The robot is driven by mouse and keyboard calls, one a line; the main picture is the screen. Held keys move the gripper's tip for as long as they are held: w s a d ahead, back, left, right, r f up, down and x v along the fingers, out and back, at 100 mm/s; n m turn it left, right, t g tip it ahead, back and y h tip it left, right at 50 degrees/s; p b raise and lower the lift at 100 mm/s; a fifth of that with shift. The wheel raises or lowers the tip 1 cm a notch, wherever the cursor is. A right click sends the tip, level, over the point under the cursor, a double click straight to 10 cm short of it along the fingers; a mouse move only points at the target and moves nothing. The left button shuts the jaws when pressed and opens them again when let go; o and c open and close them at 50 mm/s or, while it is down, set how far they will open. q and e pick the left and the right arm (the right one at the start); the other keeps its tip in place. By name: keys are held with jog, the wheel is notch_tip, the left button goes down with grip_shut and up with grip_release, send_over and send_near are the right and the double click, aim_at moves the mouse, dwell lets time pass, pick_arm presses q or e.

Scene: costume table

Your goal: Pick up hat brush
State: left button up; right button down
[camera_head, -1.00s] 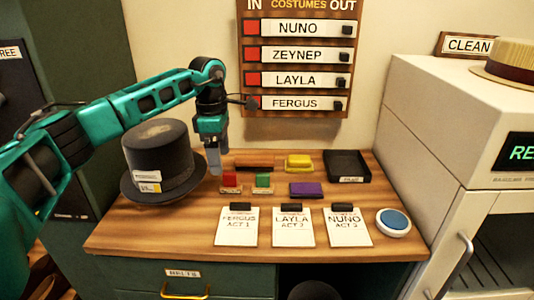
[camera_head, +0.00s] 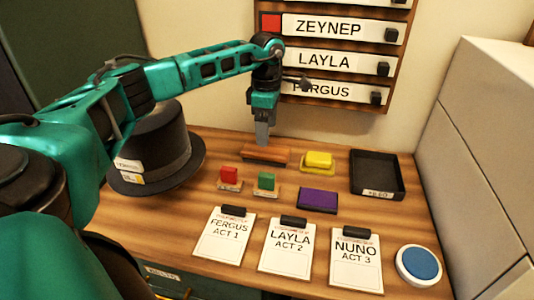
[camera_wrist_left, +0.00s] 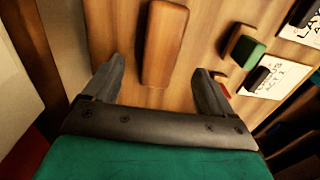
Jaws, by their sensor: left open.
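The hat brush, with a reddish-brown wooden back (camera_head: 268,154), lies on the table behind the stamps, near the wall. My left gripper (camera_head: 262,138) points down just above its left part. In the left wrist view the brush (camera_wrist_left: 164,40) lies lengthwise ahead, its near end between the open fingers of my left gripper (camera_wrist_left: 158,72). The fingers are apart from it on both sides, and nothing is held. My right gripper is not in view.
A black top hat (camera_head: 160,148) stands left, beneath my left arm. Red (camera_head: 229,176) and green (camera_head: 266,182) stamps, a yellow block (camera_head: 318,161), a purple pad (camera_head: 317,199) and a black tray (camera_head: 376,174) lie nearby. Clipboards (camera_head: 288,249) line the front.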

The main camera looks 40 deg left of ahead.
aim_at(265, 149)
pick_arm(q)
jog(key=shift+s+f, duration=0.1)
jog(key=shift+f, duration=3.5)
jog(key=shift+c, duration=0.4)
jog(key=c, duration=1)
